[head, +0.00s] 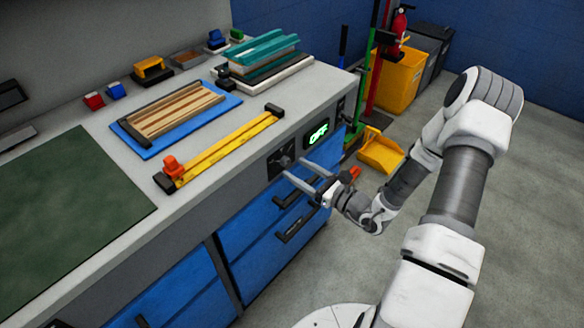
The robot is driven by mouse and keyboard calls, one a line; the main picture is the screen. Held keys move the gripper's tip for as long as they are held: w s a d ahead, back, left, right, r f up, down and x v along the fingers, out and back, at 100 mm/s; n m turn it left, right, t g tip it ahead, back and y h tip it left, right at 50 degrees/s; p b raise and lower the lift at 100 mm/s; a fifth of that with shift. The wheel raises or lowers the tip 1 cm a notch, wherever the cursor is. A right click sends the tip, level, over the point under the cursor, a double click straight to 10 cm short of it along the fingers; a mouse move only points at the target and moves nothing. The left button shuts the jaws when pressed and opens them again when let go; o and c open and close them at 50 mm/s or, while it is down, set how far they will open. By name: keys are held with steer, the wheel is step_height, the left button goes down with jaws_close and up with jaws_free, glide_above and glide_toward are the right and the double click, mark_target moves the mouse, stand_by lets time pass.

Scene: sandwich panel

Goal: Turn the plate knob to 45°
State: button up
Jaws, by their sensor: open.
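The plate knob (284,160) is a dark knob on a dark square plate on the bench's front face, below the top edge. Its angle is too small to read. A display (318,133) to its right glows green and reads "OFF". My gripper (292,170) is open in front of the bench. Its two fingers point left toward the panel, with the tips close to the knob. I cannot tell whether they touch it.
Blue drawers with dark handles (295,225) lie below the panel. On the bench top are a yellow bar clamp (222,150), a wooden panel on a blue board (172,115), a teal-topped stack (264,55) and a green mat (65,215). A yellow dustpan (381,152) stands on the floor beyond.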

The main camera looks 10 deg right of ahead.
mark_target(285, 162)
steer(key=shift+x, duration=1.4)
jaws_close()
